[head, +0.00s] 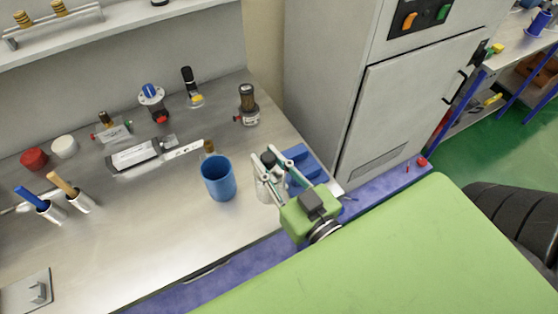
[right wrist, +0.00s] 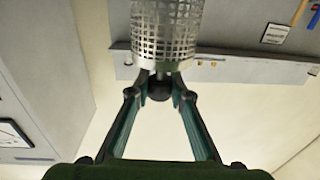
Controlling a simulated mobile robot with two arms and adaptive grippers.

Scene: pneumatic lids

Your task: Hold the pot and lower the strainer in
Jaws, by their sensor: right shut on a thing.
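The pot (head: 218,180) is a blue open cylinder standing upright on the metal bench, near its front edge. My right gripper (head: 268,162) is shut on the strainer's black knob, just right of the pot. The strainer (head: 263,190) is a pale metal cylinder, partly hidden by the gripper fingers in the head view. In the right wrist view the perforated strainer (right wrist: 167,28) shows clearly, with its dark knob (right wrist: 160,88) between the fingertips. The strainer is beside the pot, not inside it; whether it touches the bench I cannot tell. My left gripper is not in view.
A blue bin (head: 302,163) sits behind and right of the strainer. A dark cylindrical fitting (head: 248,104) and a grey-black device (head: 136,155) stand behind the pot. Two white holders with handles (head: 78,200) are at left. A grey cabinet (head: 400,110) rises at right.

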